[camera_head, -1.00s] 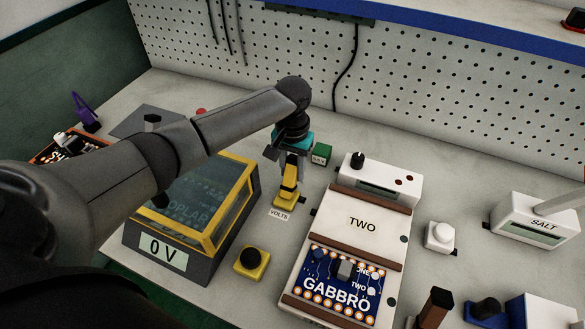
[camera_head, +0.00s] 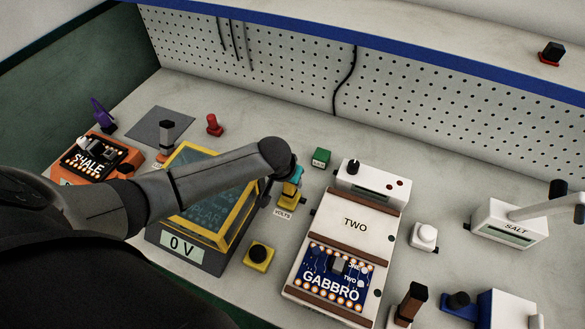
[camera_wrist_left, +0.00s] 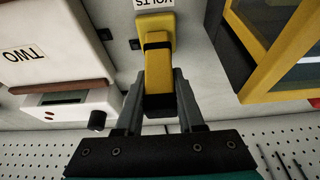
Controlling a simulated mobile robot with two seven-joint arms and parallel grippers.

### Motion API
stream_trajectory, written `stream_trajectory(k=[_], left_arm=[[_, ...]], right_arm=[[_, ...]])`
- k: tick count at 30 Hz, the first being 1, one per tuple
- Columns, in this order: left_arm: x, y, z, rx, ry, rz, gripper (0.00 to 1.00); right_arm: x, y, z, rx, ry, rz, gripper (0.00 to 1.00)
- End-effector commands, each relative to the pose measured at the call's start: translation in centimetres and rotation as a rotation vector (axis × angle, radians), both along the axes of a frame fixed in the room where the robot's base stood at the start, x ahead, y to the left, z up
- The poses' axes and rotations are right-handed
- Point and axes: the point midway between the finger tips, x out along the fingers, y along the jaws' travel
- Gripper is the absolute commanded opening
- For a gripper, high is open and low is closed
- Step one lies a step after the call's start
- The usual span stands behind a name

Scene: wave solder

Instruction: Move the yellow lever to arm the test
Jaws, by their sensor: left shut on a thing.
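The yellow lever (camera_head: 289,195) stands on a base behind a VOLTS label (camera_head: 282,213), between the dark box with the yellow-framed window and the white TWO unit. My left gripper (camera_head: 294,177) is at the lever's upper part, partly hidden by my arm in the head view. In the left wrist view, the gripper's fingers (camera_wrist_left: 157,88) are on both sides of the yellow lever (camera_wrist_left: 158,70), shut on it. The lever's dark end lies between the fingers. The display (camera_head: 181,247) on the yellow-framed box reads 0 V. My right gripper is not in view.
The yellow-framed box (camera_head: 240,230) is close left of the lever. The TWO unit (camera_head: 355,225) with the GABBRO board is close right. A green block (camera_head: 321,158) sits behind the lever, and a black-topped yellow button (camera_head: 259,256) in front. The pegboard (camera_head: 420,90) stands behind.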

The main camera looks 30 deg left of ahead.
Motion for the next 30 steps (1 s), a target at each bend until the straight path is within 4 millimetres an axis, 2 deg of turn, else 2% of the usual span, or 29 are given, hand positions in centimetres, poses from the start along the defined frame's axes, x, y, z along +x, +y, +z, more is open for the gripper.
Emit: stream_trajectory(k=[1,4,10,21,30], left_arm=[[-0.5,0.0,0.4,0.001,-0.028,0.000,0.00],[-1.1,-0.1,0.3,0.003,-0.100,0.000,0.00],[-2.2,-0.2,-0.1,0.009,-0.268,0.004,0.00],[-3.9,-0.2,-0.9,0.025,-0.530,0.007,0.00],[-4.4,-0.2,-0.9,0.035,-0.646,0.005,0.00]], right_arm=[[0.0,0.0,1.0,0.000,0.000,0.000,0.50],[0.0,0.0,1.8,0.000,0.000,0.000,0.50],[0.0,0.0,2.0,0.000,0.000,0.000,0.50],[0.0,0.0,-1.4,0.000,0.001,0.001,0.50],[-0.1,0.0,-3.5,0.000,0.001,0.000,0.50]])
